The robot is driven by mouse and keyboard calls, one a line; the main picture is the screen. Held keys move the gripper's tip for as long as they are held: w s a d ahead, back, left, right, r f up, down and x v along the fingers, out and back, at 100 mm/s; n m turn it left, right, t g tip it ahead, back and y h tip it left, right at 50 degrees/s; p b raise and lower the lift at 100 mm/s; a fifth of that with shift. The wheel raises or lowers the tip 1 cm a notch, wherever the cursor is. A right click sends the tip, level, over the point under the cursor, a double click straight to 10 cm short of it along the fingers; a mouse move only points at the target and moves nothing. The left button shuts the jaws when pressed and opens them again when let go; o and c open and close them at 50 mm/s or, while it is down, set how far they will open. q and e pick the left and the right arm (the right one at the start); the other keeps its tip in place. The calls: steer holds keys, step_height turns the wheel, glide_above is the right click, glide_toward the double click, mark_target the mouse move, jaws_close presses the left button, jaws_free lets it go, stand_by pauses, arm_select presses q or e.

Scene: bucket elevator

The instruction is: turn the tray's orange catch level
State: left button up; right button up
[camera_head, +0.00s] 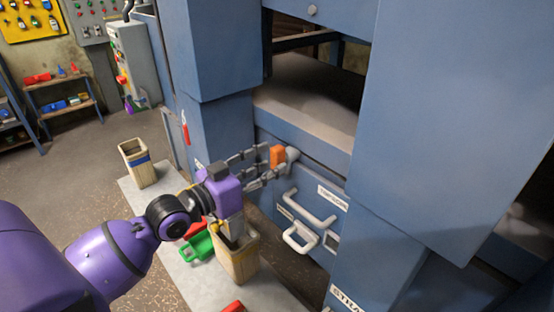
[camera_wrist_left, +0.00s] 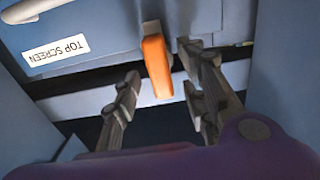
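The orange catch (camera_head: 277,156) sits on the blue tray front (camera_head: 325,190), beside a pale round knob (camera_head: 292,154). It also shows in the left wrist view (camera_wrist_left: 157,66), its long side running up and down in the picture, not along the tray's edge. My left gripper (camera_head: 274,162) is open, one finger on each side of the catch. In the left wrist view, a narrow gap shows between the catch and each finger of the gripper (camera_wrist_left: 159,58). My right gripper is out of view.
Pale handles (camera_head: 309,208) stick out of the tray fronts just right of and below my gripper. Thick blue posts (camera_head: 214,50) flank the opening. A wooden bucket (camera_head: 236,258) and a green scoop-like piece (camera_head: 197,247) stand below my left wrist.

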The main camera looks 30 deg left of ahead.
mark_target(273, 162)
arm_select(q)
steer(key=shift+x, duration=1.65)
jaws_close()
